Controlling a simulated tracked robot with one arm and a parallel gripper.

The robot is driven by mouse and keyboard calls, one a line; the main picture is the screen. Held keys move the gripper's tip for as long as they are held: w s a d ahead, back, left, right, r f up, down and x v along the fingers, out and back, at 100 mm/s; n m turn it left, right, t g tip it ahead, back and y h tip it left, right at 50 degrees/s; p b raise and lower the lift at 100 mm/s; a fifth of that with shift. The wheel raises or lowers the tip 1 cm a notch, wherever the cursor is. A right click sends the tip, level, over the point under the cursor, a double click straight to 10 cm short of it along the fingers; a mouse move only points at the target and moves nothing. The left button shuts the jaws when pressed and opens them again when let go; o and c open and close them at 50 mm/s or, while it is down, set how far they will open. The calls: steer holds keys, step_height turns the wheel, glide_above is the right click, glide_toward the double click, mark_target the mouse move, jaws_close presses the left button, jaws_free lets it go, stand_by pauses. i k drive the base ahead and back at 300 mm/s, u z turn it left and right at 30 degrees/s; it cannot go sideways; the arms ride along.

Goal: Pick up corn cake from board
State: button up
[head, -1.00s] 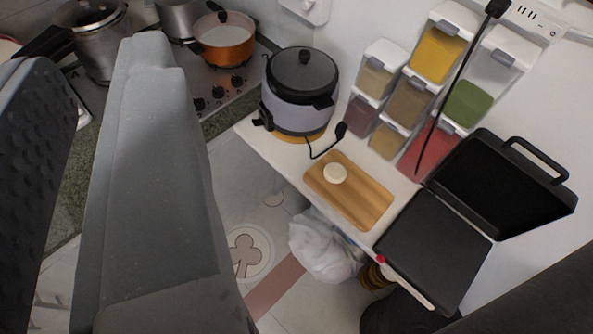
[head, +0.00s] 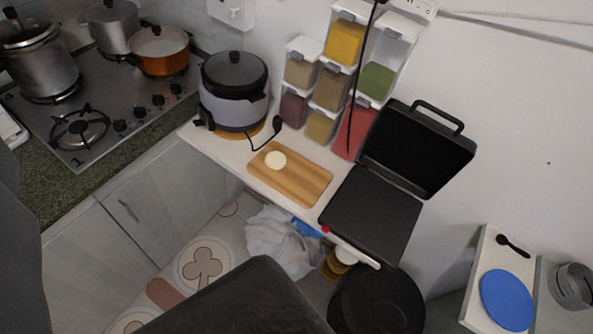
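The corn cake (head: 275,160), a small round pale disc, lies on the wooden board (head: 306,186), near its upper left end. The board is a light brown rectangle lying flat on a narrow white counter. Nothing touches the cake from above, and it is fully visible. Dark parts of my own body show at the left edge and bottom of the picture. No gripper fingertips can be made out, so I cannot see whether my gripper is open or shut.
A rice cooker (head: 234,92) stands left of the board, its black cord beside it. An open black grill (head: 372,214) stands to the right. Spice dispensers (head: 327,88) hang on the wall behind. A stove (head: 95,117) with pots is left. A bin (head: 375,305) stands below.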

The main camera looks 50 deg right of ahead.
mark_target(275, 161)
steer(key=k, duration=0.3)
steer(key=z, duration=0.75)
steer(key=i, duration=1)
steer(key=z, duration=0.2)
steer(key=k, duration=1.35)
steer(key=u, duration=0.1)
steer(key=i, duration=1)
